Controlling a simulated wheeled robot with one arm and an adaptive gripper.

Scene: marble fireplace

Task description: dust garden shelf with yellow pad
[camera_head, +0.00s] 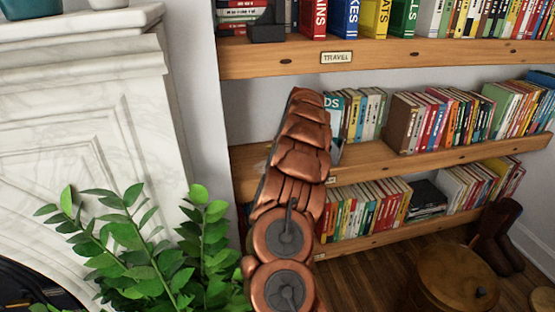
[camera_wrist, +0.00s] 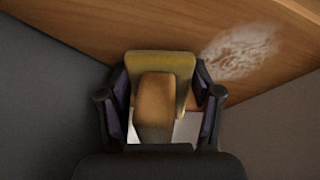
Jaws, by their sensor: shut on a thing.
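In the wrist view my gripper (camera_wrist: 162,88) is shut on a yellow pad (camera_wrist: 158,64), with one dark finger on each side. The pad is over a wooden shelf (camera_wrist: 85,32); I cannot tell if it touches. A pale, swirled dust patch (camera_wrist: 242,50) lies on the wood, to the right of the pad. A brownish block-like part shows in front of the pad. In the head view my copper arm reaches toward the left end of the middle shelf (camera_head: 375,158) and hides the gripper and pad.
Books (camera_head: 445,120) fill the middle shelf right of my arm. The top shelf (camera_head: 430,58) bears books and a "TRAVEL" label. A leafy plant (camera_head: 135,255) and a marble fireplace (camera_head: 75,130) are at left. A round wooden stool (camera_head: 455,275) stands at lower right.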

